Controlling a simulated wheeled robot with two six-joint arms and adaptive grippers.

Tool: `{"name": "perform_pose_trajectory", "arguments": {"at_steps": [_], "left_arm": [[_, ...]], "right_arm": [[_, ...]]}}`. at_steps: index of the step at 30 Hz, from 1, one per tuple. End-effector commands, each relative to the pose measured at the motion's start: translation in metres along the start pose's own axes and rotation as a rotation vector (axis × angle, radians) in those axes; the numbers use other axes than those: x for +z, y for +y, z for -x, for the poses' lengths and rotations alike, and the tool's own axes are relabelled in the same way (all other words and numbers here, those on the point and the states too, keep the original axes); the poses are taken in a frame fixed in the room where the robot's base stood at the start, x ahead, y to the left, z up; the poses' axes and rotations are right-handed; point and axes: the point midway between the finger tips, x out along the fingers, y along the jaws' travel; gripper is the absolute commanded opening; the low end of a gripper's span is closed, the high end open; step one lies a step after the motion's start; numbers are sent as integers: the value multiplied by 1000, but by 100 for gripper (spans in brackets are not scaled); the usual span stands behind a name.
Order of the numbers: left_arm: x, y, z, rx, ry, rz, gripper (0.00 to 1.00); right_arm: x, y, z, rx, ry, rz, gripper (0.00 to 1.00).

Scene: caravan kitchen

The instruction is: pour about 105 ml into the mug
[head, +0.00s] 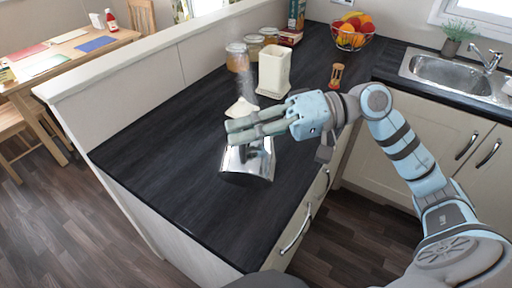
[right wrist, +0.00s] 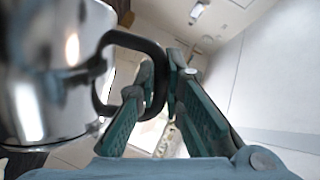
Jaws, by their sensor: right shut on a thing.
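My right gripper (head: 238,131) reaches in from the right over the dark worktop and is shut on the black handle (right wrist: 158,62) of a shiny metal pitcher (head: 247,165). The pitcher hangs below the fingers and looks tilted; its metal body fills the left of the right wrist view (right wrist: 40,90). Just behind the fingers is a small cream-white thing (head: 241,106), perhaps the mug, partly hidden by the gripper. Faint steam rises near it. Whether liquid is flowing cannot be seen. My left gripper is not in view.
A cream square container (head: 273,72) stands behind, next to glass jars (head: 238,58). A wooden hourglass-shaped item (head: 335,76) and a fruit basket (head: 352,36) are further right. The sink (head: 450,72) is at right. The worktop's left front (head: 150,150) is clear.

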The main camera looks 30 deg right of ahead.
Motion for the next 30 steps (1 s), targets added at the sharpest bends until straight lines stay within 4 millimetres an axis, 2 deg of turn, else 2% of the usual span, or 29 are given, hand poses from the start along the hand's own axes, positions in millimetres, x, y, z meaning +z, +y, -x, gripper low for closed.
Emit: {"name": "perform_pose_trajectory", "arguments": {"at_steps": [26,28,30], "left_arm": [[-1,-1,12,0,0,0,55],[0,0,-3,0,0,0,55],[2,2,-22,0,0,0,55]], "right_arm": [[-20,-2,8,-42,0,-95,0],[-3,3,2,-21,-6,-44,0],[35,16,-14,66,-15,163,0]]}}
